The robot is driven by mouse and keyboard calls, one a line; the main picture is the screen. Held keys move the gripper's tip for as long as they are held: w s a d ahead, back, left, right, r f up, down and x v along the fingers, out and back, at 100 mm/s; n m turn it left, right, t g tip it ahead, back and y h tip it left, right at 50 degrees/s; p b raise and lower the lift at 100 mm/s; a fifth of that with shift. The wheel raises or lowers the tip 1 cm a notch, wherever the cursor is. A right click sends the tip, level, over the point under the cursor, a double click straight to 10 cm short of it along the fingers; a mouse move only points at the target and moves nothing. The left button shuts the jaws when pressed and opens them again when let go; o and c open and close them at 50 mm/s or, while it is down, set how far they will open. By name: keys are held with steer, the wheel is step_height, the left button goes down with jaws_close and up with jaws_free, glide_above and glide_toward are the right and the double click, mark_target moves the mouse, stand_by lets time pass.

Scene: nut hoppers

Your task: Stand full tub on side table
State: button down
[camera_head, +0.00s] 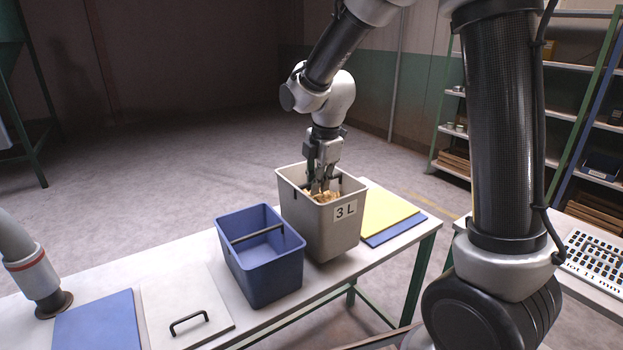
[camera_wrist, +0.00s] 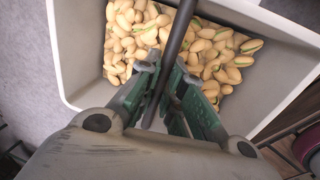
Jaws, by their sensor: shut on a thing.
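A grey tub (camera_head: 322,228) marked "3 L" stands upright at the right part of a white table (camera_head: 190,262). It holds many pistachio nuts (camera_wrist: 215,62), which also show in the head view. A dark bar handle (camera_wrist: 181,35) spans the tub's top. My gripper (camera_head: 322,185) reaches down into the tub's mouth from above and is shut on the bar. In the wrist view my green-padded fingers (camera_wrist: 175,85) lie on both sides of the bar. I cannot tell whether the tub's base touches the table.
An empty blue tub (camera_head: 262,255) with a bar stands close to the left of the grey tub. A yellow sheet (camera_head: 385,210) on a blue one lies to the right. A lid with a handle (camera_head: 187,322) and a blue panel (camera_head: 97,325) lie at left. Shelves (camera_head: 560,115) stand behind right.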

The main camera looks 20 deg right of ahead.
steer(key=shift+w+f, duration=0.1)
steer(key=shift+f, duration=2.1)
steer(key=c, duration=1.5)
jaws_free()
steer(key=shift+f, duration=0.15)
steer(key=shift+c, duration=0.2)
step_height(320, 180, up, 12)
steer(key=s, duration=0.2)
steer(key=s+d+r+m, duration=0.1)
steer(key=s+d+m, duration=0.4)
steer(key=s+m, duration=0.2)
steer(key=s+d+r+m+t, duration=0.1)
steer(key=s+d+r+m, duration=0.1)
steer(key=s+d+m, duration=0.3)
steer(key=s+d+r+m+t, duration=0.1)
steer(key=s+d+r+m, duration=0.1)
steer(key=s+d+m, duration=0.3)
steer(key=s+m, duration=0.4)
steer(key=s, duration=0.3)
steer(key=shift+m+h, duration=0.3)
